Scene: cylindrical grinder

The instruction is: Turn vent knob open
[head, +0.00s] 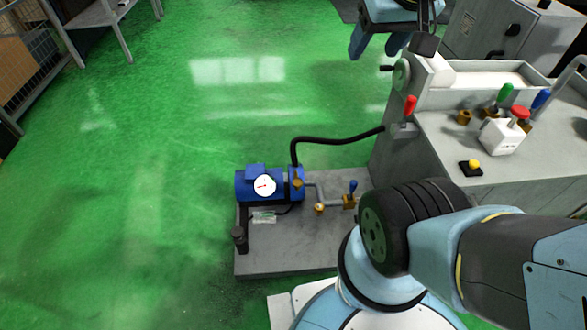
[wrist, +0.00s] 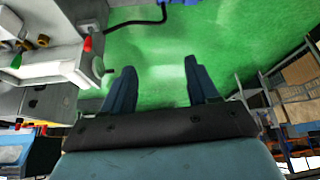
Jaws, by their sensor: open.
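My gripper (head: 375,50) is at the top of the head view, its two dark blue fingers spread and empty. In the wrist view my gripper (wrist: 160,66) shows both fingers apart over green floor. It is far from the pump unit. No part is clearly labelled as the vent knob. A small brass knob (head: 320,208) sits on the pump's pipe, near a blue-handled valve (head: 352,188). The blue pump (head: 262,184) carries a white round gauge (head: 265,186) and stands on a grey base plate (head: 290,260).
The grinder bench (head: 450,140) stands at the right, with a red lever (head: 410,104), a green-handled valve (head: 504,92), a red-topped box (head: 503,135) and a yellow button (head: 473,164). A black hose (head: 335,141) joins pump and bench. Green floor (head: 140,180) at left is clear.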

